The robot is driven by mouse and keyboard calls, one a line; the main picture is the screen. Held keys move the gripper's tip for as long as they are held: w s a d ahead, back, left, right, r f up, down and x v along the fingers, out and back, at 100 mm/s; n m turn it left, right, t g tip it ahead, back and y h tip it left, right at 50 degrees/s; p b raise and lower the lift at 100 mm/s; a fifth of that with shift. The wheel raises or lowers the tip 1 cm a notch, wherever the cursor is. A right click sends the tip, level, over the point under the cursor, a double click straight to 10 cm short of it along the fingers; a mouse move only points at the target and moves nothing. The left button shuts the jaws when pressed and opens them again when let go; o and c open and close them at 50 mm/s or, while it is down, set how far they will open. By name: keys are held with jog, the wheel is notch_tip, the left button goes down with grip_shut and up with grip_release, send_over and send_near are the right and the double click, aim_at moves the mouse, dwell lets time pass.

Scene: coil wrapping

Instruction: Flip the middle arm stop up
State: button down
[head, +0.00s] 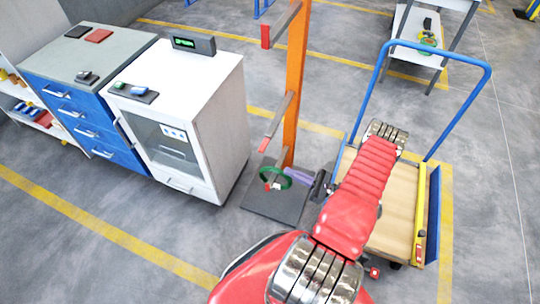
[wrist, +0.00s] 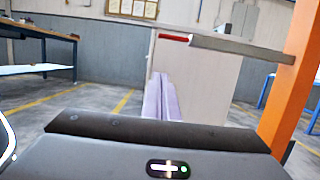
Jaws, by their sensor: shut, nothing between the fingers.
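An orange post (head: 297,75) carries grey arms at different heights. The top arm (head: 284,20) and the middle arm (head: 279,115) each have a red stop at the free end, the middle one's stop (head: 264,145) being small and tilted in the head view. In the wrist view a grey arm (wrist: 240,47) reaches left from the post (wrist: 291,95), with a red stop (wrist: 174,38) lying roughly level at its end; I cannot tell for certain which arm this is. My gripper (wrist: 160,80), with lilac fingers, is shut and empty, apart from and below that stop in the picture.
A green ring (head: 287,172) is low at the post, above its dark base plate (head: 270,207). A white cabinet (head: 200,125) stands left of the post. A blue-handled trolley (head: 433,205) stands to the right, under my arm in the picture. Open floor lies in front.

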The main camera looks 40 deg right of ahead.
aim_at(264, 145)
jog(key=shift+w, duration=0.1)
dwell(0.3)
jog(key=w+a+r, duration=0.5)
jog(key=w+r, duration=0.1)
jog(key=w, duration=0.2)
jog(key=shift+r, duration=0.2)
dwell(0.4)
jog(key=shift+d, duration=0.1)
dwell(0.4)
jog(key=shift+r+m, duration=0.1)
jog(key=shift+m, duration=0.2)
jog(key=shift+h, duration=0.4)
